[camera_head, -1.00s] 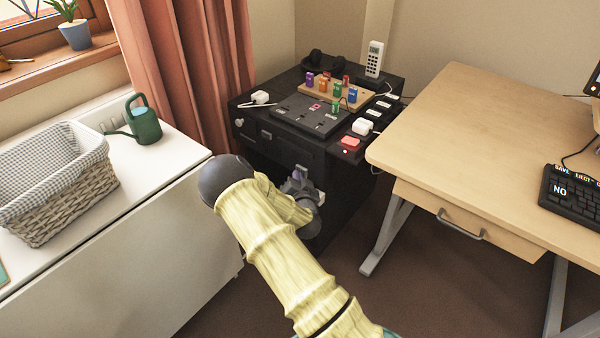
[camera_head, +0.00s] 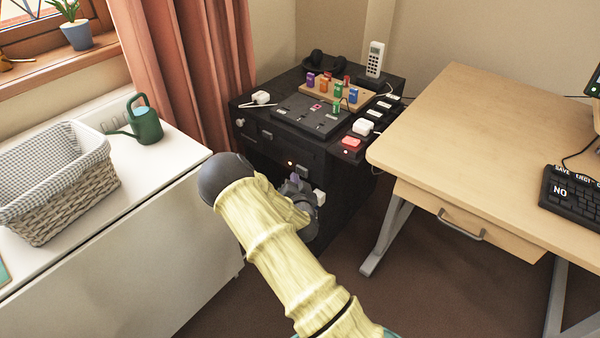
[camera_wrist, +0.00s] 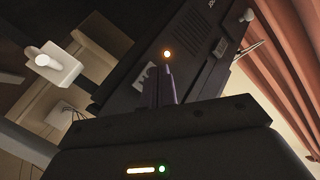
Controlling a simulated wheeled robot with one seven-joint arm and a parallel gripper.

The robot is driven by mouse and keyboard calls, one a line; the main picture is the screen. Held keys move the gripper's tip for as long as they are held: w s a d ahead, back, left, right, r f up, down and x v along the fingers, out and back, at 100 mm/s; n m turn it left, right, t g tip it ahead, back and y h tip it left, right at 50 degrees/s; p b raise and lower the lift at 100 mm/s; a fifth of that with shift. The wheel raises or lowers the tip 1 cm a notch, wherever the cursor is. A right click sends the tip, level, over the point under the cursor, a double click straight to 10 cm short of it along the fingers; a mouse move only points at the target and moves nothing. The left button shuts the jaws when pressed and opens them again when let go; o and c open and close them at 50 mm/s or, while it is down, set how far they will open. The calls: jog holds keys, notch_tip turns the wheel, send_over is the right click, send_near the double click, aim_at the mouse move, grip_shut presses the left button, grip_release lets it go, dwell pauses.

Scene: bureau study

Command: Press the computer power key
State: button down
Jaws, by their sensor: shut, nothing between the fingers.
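The black computer unit (camera_head: 330,205) stands between the white cabinet and the desk. A small round key glows orange-white on its front panel, in the head view (camera_head: 290,163) and the wrist view (camera_wrist: 167,54). I take it for the power key. My gripper (camera_head: 297,182) is low in front of the panel, just below the lit key. In the wrist view the shut, empty fingers (camera_wrist: 166,72) point at the panel, with their tips just under the glow. I cannot tell whether they touch it. My arm hides the lower left of the unit.
A white box with a knob (camera_wrist: 52,65) is left of the fingers in the wrist view. The desk (camera_head: 470,120) bounds the right, the white cabinet (camera_head: 180,190) the left, and the curtain (camera_head: 190,70) the back. Switches, plugs and coloured blocks crowd the unit's top.

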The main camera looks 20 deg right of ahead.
dwell(0.4)
jog(key=s+a, duration=0.1)
jog(key=a, duration=0.1)
jog(key=s+a, duration=0.2)
dwell(0.4)
dwell(0.6)
jog(key=s+r+n+g+y+p, duration=0.1)
jog(key=s+r+n+g, duration=0.55)
jog(key=s, duration=0.75)
jog(key=s+r+n+g+y+p, duration=0.1)
jog(key=s+r+n+g+y, duration=0.15)
jog(key=s+r+g, duration=0.85)
notch_tip(320, 180, up, 35)
jog(key=s+t+p, duration=0.2)
jog(key=t+p, duration=0.2)
jog(key=p, duration=3.3)
jog(key=shift+s+d+h, duration=0.25)
jog(key=shift+d+h, duration=0.2)
